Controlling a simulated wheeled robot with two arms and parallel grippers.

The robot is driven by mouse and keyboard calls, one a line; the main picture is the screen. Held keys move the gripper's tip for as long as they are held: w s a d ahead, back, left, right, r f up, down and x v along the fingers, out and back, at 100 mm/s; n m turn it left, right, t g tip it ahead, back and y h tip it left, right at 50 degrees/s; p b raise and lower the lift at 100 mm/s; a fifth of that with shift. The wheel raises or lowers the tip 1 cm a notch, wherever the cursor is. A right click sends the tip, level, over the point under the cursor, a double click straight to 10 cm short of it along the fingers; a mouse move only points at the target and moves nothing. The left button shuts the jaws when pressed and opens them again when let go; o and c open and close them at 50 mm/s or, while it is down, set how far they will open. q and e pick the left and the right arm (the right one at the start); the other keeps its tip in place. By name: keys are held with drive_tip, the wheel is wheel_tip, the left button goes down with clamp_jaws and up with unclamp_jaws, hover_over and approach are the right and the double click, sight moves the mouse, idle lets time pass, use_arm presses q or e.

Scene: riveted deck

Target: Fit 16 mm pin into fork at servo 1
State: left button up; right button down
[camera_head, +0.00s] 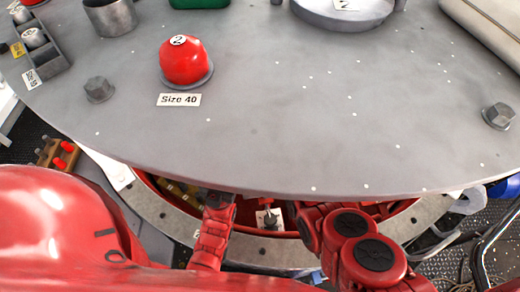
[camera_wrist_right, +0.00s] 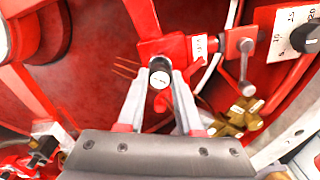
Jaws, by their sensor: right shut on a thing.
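In the right wrist view my right gripper (camera_wrist_right: 160,88) is shut on a short dark pin (camera_wrist_right: 159,64) with a white round marked end facing the camera. The pin is at the lower edge of a red bracket (camera_wrist_right: 172,44) that looks like the fork and bears a small white tag (camera_wrist_right: 199,47). The pin overlaps the bracket in this view; I cannot tell whether it is in the hole or only in front of it. In the head view the deck edge hides my right gripper, and no left gripper jaws show.
The grey round deck (camera_head: 270,120) overhangs the space below. On it are a red domed part (camera_head: 184,62) labelled Size 40, bolt heads (camera_head: 99,89) and a grey cup (camera_head: 110,17). A metal lever (camera_wrist_right: 245,75), brass fittings (camera_wrist_right: 238,115) and a white scale (camera_wrist_right: 290,25) are near the bracket.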

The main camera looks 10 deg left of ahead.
drive_tip(key=shift+f+b, duration=1.05)
drive_tip(key=shift+f, duration=0.4)
idle(0.5)
drive_tip(key=shift+c, duration=2.4)
unclamp_jaws()
wheel_tip(320, 180, up, 8)
drive_tip(key=p, duration=0.5)
drive_tip(key=shift+w, duration=0.1)
wheel_tip(320, 180, up, 10)
drive_tip(key=p, duration=0.2)
drive_tip(key=shift+f, duration=0.25)
drive_tip(key=shift+f, duration=0.1)
